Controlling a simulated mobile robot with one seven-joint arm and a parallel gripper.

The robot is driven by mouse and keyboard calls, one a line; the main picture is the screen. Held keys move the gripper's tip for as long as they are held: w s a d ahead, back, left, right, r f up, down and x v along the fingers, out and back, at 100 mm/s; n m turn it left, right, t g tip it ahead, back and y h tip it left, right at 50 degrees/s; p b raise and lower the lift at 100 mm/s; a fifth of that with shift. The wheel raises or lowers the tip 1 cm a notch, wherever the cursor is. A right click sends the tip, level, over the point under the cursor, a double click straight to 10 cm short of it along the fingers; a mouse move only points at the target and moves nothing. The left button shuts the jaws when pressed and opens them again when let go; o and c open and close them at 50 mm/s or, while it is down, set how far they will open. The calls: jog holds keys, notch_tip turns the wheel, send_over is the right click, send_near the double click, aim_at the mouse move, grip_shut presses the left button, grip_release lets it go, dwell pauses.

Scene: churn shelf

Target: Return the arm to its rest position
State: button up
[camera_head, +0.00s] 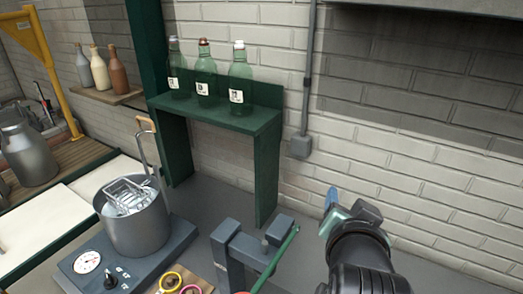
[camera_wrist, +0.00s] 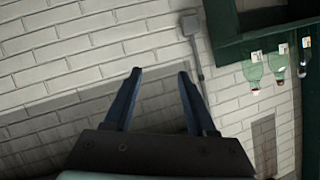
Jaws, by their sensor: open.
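My gripper shows in the wrist view (camera_wrist: 160,85) with its two dark fingers spread apart and nothing between them. In the head view my gripper (camera_head: 331,200) is at the right of centre, raised in front of the wall, to the right of the green shelf (camera_head: 225,119). From there its finger gap is hard to see.
Three green bottles (camera_head: 206,80) stand on the shelf. A metal pot (camera_head: 137,222) with a wire rack inside sits on a grey scale base (camera_head: 80,262) at left. A grey clamp-like fixture (camera_head: 232,250) stands near my arm.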

jog(key=w+a+r+n+t, duration=0.1)
jog(key=a+r+n+t, duration=0.35)
jog(key=r, duration=0.75)
jog(key=s+a+r+n+t+y+b, duration=0.1)
jog(key=s+a+r+t, duration=0.4)
jog(key=r, duration=0.5)
jog(key=s+a+r+n+t+y+b, duration=0.1)
jog(key=s+a+r+n+t+y, duration=0.1)
jog(key=s+a+r+t, duration=0.3)
notch_tip(320, 180, up, 5)
jog(key=shift+s+a+f+n+y, duration=0.1)
jog(key=shift+s+a+n+y, duration=0.25)
jog(key=shift+s+a+y, duration=0.5)
jog(key=shift+a, duration=0.25)
jog(key=shift+c, duration=0.6)
jog(key=shift+f, duration=0.1)
